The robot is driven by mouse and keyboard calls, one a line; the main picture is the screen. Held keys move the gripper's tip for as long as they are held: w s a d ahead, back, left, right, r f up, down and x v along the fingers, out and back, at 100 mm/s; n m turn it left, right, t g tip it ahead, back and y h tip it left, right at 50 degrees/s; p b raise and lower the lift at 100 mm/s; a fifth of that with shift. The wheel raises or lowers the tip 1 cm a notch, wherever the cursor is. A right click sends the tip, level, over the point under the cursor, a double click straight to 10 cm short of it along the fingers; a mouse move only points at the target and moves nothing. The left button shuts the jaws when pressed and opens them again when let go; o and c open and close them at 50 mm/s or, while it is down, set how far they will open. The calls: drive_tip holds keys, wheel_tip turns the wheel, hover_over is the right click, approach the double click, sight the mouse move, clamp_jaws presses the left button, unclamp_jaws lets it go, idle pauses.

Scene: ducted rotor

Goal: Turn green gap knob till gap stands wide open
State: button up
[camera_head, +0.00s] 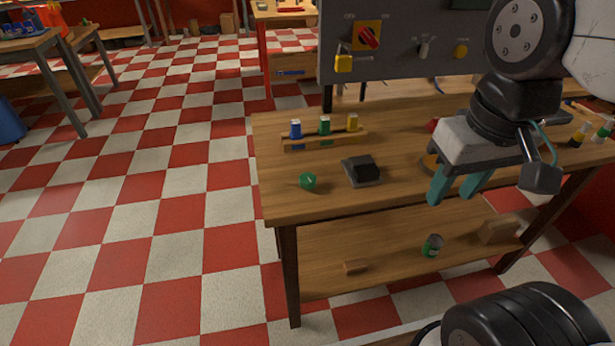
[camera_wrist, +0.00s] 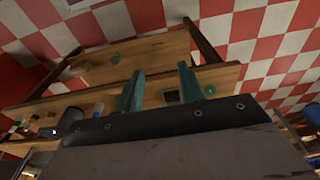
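A small round green knob (camera_head: 308,181) sits on the wooden table near its front left corner. It also shows in the wrist view (camera_wrist: 209,90), to the right of the fingers. A dark block-shaped device (camera_head: 361,171) stands just right of the knob. I cannot make out which part is the gap or how wide it stands. My gripper (camera_head: 457,190) hangs near the table's front edge, well to the right of the knob and apart from it. Its two teal fingers, also in the wrist view (camera_wrist: 159,88), are spread with nothing between them.
A wooden rack (camera_head: 325,141) holding blue, green and yellow pieces stands behind the knob. A grey panel (camera_head: 400,60) with a red switch rises at the back. A green can (camera_head: 432,245) stands on the lower shelf. The tabletop around the knob is clear.

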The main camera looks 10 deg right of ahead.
drive_tip(key=o, duration=0.3)
drive_tip(key=shift+a, duration=0.1)
drive_tip(key=shift+o, duration=0.2)
drive_tip(key=n+g, duration=0.2)
drive_tip(key=n, duration=0.8)
hover_over(307, 177)
wheel_tip(307, 177, down, 12)
drive_tip(key=shift+f, duration=0.15)
drive_tip(key=shift+n+t, duration=0.3)
wheel_tip(307, 177, down, 8)
drive_tip(key=shift+r, duration=0.1)
